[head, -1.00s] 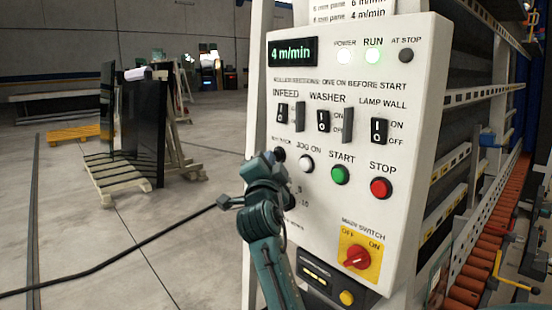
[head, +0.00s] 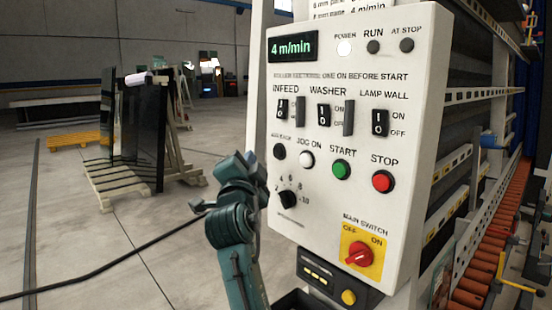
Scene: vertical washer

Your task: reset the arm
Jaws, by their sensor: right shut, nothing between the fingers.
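My right gripper (head: 245,167) is shut and empty. It hangs just left of the white control panel (head: 330,215), in front of its left edge, with a small gap to the black button (head: 279,151) in the picture. My arm rises to it from the bottom. The fingertips are small and partly hidden by the gripper's own body. My left gripper is not in view.
The panel has a black knob (head: 287,199), a green START button (head: 341,169), a red STOP button (head: 382,181) and a red main switch (head: 358,255). The POWER lamp (head: 344,47) is lit; the RUN lamp (head: 373,47) is dark.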

